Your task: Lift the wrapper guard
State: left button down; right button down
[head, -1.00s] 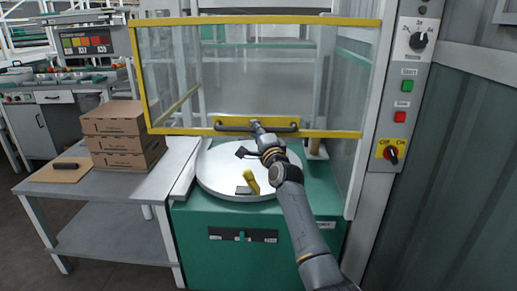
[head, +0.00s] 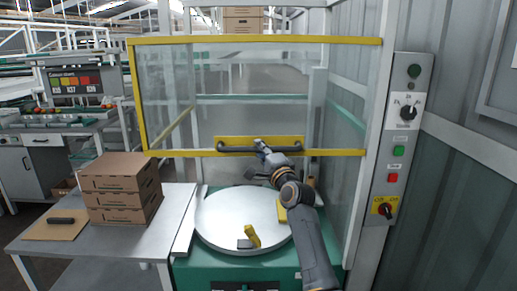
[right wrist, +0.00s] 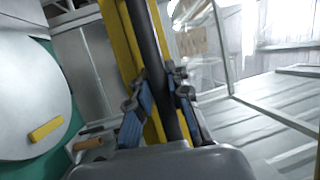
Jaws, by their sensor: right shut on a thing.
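The wrapper guard (head: 150,97) is a clear panel box with a yellow frame. It hangs above the round white turntable (head: 225,215), with an open gap between its lower yellow bar and the disc. A dark handle (head: 232,149) sits on a yellow plate at the middle of that bar. My right gripper (head: 262,146) is shut on the handle. In the right wrist view the blue-grey fingers (right wrist: 160,100) lie on both sides of the dark handle bar (right wrist: 148,45). My arm hides part of the turntable's right side. My left gripper is not in view.
Yellow pieces (head: 252,236) sit on the turntable. A control panel (head: 391,150) with buttons and switches is on the right post, close to a corrugated wall (head: 455,215).

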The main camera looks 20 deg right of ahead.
notch_tip(320, 180, up, 9)
jog(key=p, duration=0.6)
jog(key=shift+f, duration=0.1)
jog(key=c, duration=1.3)
grip_release()
jog(key=shift+s, duration=0.1)
jog(key=shift+o, duration=0.2)
jog(key=shift+f, duration=0.1)
jog(key=v, duration=1.2)
jog(key=shift+f, duration=0.1)
